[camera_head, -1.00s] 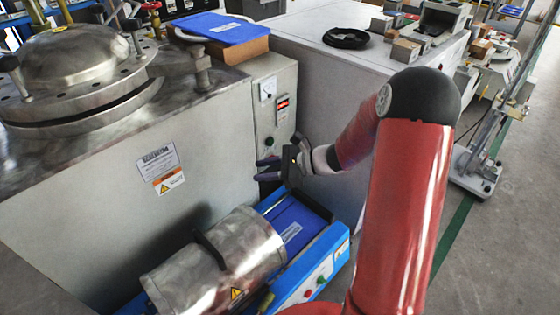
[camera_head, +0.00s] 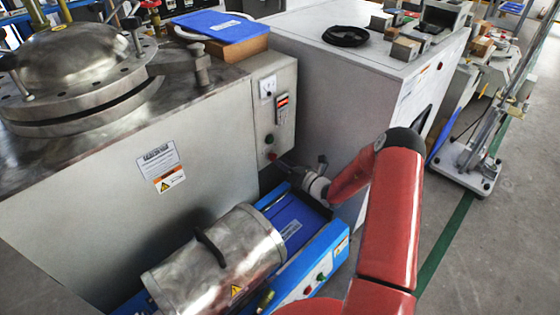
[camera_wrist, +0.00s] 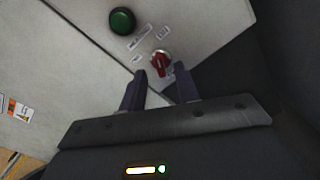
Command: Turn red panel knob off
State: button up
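The red panel knob (camera_wrist: 161,66) shows in the wrist view, on a round silver base on the light grey control panel (camera_wrist: 180,30). My gripper (camera_wrist: 163,84) is open, its two dark fingers apart and pointing at the panel. The knob lies just beyond and between the fingertips in the picture; I see no clear contact. In the head view the red knob (camera_head: 272,156) is a small spot low on the panel, and my gripper (camera_head: 284,164) is beside it, too small to read there.
A green button (camera_wrist: 121,21) sits near the knob. A blue machine (camera_head: 325,262) with a steel cylinder (camera_head: 215,265) stands below my arm. The large white cabinet (camera_head: 320,100) is right of the panel. Grey floor is open at far right.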

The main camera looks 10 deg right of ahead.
aim_at(273, 157)
jog(key=shift+x, duration=1.2)
grip_shut()
